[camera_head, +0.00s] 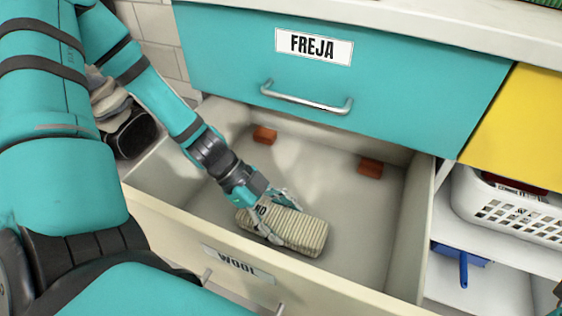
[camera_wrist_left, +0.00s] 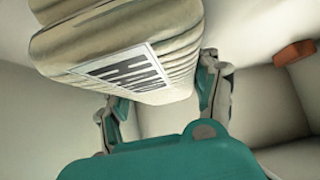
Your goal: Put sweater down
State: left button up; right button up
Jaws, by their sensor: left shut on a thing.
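The sweater (camera_head: 299,230) is a cream, ribbed, folded bundle with a black-and-white label. My left gripper (camera_head: 271,215) is shut on it, inside the open drawer labelled WOOL (camera_head: 365,298). In the left wrist view the sweater (camera_wrist_left: 165,48) fills the top middle, with the left gripper's fingers (camera_wrist_left: 160,105) on either side of it. I cannot tell whether the sweater touches the drawer floor. My right gripper is not in view.
Two orange-brown blocks (camera_head: 265,134) (camera_head: 370,168) sit at the drawer's back. A shut teal drawer labelled FREJA (camera_head: 400,75) is above. A white basket (camera_head: 510,212) and a blue object (camera_head: 461,258) are on shelves at right. The drawer floor around the sweater is clear.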

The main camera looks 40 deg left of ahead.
pick_arm(q)
jog(key=shift+f, duration=0.5)
jog(key=shift+r, duration=0.1)
jog(key=o, duration=1.6)
jog(key=shift+c, duration=0.2)
